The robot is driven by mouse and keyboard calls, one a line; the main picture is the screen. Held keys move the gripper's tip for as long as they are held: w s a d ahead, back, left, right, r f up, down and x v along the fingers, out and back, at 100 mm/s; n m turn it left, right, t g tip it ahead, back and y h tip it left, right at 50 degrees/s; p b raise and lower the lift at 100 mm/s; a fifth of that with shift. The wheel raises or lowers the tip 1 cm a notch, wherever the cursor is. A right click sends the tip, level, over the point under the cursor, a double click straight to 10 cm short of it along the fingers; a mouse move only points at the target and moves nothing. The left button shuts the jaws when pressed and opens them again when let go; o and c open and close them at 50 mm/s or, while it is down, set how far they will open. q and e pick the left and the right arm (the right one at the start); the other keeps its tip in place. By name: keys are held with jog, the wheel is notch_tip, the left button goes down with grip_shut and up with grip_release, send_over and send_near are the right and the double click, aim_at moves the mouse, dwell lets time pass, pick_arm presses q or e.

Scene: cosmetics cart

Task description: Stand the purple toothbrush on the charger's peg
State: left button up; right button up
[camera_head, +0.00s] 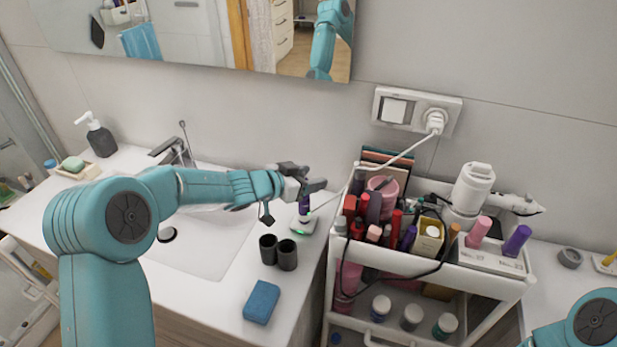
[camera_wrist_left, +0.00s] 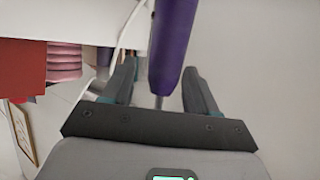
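The purple toothbrush (camera_head: 304,205) is upright on the counter, handle down, over the small white charger (camera_head: 301,227) with its green light. Its lower end looks to be at the charger; the peg itself is hidden. My left gripper (camera_head: 306,184) is at the toothbrush's upper part. In the left wrist view the purple handle (camera_wrist_left: 172,45) runs between my two dark fingers (camera_wrist_left: 160,80), its thin metal neck toward the gripper body. The fingers look apart, with a gap visible beside the handle. My right gripper is out of view.
Two dark cups (camera_head: 287,255) and a blue sponge (camera_head: 262,302) stand in front of the charger. The sink (camera_head: 205,245) is to the left. A packed cosmetics cart (camera_head: 490,282) stands close on the right. A white cord (camera_head: 390,160) runs down from the socket (camera_head: 417,110).

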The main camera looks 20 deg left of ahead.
pick_arm(q)
jog(key=v, duration=1.6)
jog(key=shift+s+a+r, duration=0.1)
jog(key=shift+s+r, duration=0.05)
dwell(0.4)
